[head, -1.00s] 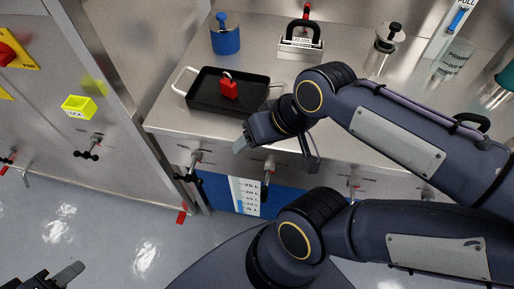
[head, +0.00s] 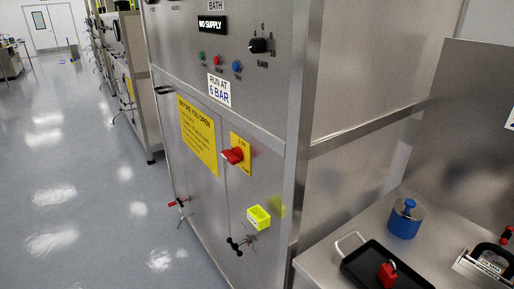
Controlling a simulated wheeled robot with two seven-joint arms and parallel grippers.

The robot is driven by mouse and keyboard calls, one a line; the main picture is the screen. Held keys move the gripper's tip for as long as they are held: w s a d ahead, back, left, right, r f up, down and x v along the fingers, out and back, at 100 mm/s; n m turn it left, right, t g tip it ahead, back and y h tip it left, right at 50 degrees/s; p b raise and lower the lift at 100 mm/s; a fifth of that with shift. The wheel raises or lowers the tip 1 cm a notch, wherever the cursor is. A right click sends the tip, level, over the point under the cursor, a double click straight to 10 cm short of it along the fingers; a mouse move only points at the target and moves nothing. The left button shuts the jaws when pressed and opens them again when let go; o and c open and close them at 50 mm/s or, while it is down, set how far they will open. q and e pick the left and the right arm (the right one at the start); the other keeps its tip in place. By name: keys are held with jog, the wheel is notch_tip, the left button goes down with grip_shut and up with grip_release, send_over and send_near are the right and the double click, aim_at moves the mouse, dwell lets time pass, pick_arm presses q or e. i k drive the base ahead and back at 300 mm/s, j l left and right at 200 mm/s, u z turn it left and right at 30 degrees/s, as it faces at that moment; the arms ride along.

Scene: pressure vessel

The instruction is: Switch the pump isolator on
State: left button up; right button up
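The likely pump isolator is a red rotary handle (head: 233,155) on a yellow plate (head: 241,152). It is on the front of the steel cabinet (head: 210,125), right of a yellow "BEFORE YOU OPEN" notice (head: 197,135). The handle points to the left and slightly down; the plate's marks are too small to read. A black display (head: 212,24) above reads "NO SUPPLY". Neither of my grippers shows in the head view now.
A yellow box (head: 259,217) and a black-handled valve (head: 240,245) stick out below the handle. A red-handled valve (head: 178,203) is at lower left. The bench at right holds a black tray (head: 355,263) with a red padlock (head: 387,273) and a blue weight (head: 404,219).

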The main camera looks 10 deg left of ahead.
aim_at(233, 156)
jog(key=j+u, duration=0.1)
jog(key=j, duration=2)
jog(key=i+l, duration=0.4)
jog(key=l, duration=0.2)
